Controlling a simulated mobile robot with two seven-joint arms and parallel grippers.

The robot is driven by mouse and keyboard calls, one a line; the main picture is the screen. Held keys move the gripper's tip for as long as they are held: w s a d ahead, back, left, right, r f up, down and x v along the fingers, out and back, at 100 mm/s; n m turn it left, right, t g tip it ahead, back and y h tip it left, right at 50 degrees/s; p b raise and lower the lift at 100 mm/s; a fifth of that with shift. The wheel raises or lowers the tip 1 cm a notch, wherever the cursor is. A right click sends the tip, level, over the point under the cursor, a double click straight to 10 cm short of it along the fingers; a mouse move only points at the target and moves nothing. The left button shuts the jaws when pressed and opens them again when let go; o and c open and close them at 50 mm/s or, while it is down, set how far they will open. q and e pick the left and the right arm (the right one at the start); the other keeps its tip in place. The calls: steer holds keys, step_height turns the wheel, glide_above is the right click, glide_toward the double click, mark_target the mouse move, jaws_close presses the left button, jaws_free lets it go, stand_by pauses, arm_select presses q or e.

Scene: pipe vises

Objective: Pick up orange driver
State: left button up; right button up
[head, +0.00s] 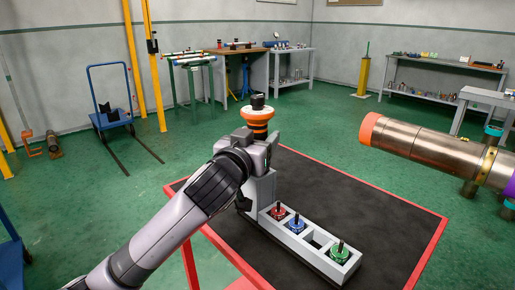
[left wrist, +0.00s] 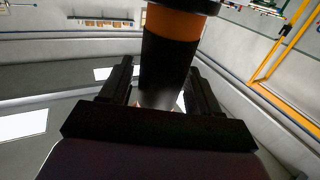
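The orange driver (head: 259,117), with an orange band and black top and shaft, is upright at the end of my left arm in the head view. My left gripper (head: 258,143) is raised above the far end of the grey rack (head: 300,247). In the left wrist view, the driver's black shaft (left wrist: 165,68) stands between the two fingers of the left gripper (left wrist: 163,88), which look closed on it. Red (head: 278,212), blue (head: 296,225) and green (head: 339,253) drivers sit in the rack, with an empty slot between blue and green. My right gripper is not in view.
The rack stands on a dark mat with a red-edged table frame (head: 400,206). A large metal pipe (head: 430,146) with an orange end is at the right. Workbenches line the back wall. A blue cart (head: 112,118) is at the left.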

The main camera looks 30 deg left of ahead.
arm_select(q)
steer(key=c, duration=1)
steer(key=shift+r, duration=0.95)
step_height(320, 180, up, 18)
steer(key=p, duration=0.4)
steer(key=shift+r, duration=0.2)
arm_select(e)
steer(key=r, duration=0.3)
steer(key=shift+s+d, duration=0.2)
